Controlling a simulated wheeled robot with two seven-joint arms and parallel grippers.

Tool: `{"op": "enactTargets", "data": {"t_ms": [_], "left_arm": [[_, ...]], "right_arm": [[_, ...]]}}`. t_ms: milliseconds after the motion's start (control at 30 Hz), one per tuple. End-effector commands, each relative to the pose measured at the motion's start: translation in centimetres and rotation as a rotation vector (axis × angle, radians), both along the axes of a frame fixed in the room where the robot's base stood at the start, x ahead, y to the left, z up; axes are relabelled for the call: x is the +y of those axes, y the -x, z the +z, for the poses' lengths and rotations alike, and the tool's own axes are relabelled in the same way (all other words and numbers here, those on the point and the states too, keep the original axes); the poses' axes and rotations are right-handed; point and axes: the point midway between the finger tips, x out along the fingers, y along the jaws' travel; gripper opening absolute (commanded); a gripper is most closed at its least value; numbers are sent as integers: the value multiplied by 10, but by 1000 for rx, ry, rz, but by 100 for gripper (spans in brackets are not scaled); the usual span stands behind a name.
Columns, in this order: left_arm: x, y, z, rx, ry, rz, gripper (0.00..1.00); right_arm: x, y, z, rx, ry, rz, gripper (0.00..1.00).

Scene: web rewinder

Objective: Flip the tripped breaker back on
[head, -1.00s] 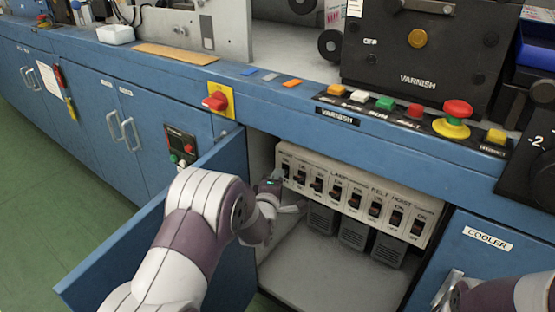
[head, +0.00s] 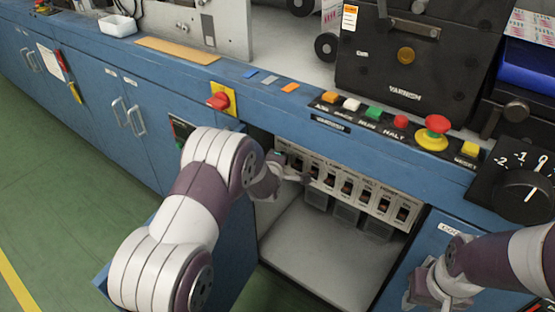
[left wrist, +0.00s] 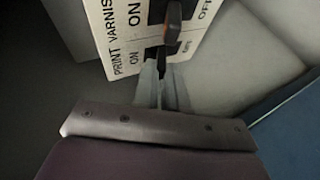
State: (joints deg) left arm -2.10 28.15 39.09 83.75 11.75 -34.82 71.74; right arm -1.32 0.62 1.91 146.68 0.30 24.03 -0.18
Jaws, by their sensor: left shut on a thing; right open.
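The breaker panel (head: 356,181) is a pale strip with a row of dark switches, set at the top of an open blue cabinet. My left gripper (head: 303,179) reaches in at the panel's left end. In the left wrist view its fingers (left wrist: 160,80) are closed together at a dark switch on the panel (left wrist: 118,35), by the PRINT label. The fingers partly hide that switch. An orange-brown switch lever (left wrist: 174,18) stands in the neighbouring slot, by VARNISH. I cannot tell which breaker is tripped. My right gripper (head: 432,287) is open and empty before the right-hand cabinet door.
The open cabinet door (head: 232,245) stands to the left, behind my left arm. The cabinet floor (head: 325,255) is clear. Above are a red rotary switch (head: 219,101), a row of coloured buttons and a red emergency button (head: 437,125).

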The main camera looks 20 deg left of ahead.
Motion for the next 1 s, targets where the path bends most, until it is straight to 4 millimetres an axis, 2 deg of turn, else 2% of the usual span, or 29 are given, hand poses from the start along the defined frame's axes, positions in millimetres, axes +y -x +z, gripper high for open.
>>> {"op": "enactTargets", "data": {"t_ms": [200, 233, 300, 667, 767, 1000], "left_arm": [[0, 0, -1, 2, 0, -1, 0], [0, 0, -1, 2, 0, -1, 21], [0, 0, -1, 1, 0, -1, 37], [-1, 6, 4, 0, 0, 0, 37], [-2, 19, 14, 0, 0, -1, 37], [-7, 76, 44, 0, 0, -1, 37]], "right_arm": [[0, 0, 0, 0, 0, 0, 43], [0, 0, 0, 0, 0, 0, 43], [0, 0, 0, 0, 0, 0, 43], [0, 0, 4, 0, 0, 0, 43], [0, 0, 12, 0, 0, 0, 43], [0, 0, 36, 0, 0, 0, 43]]}}
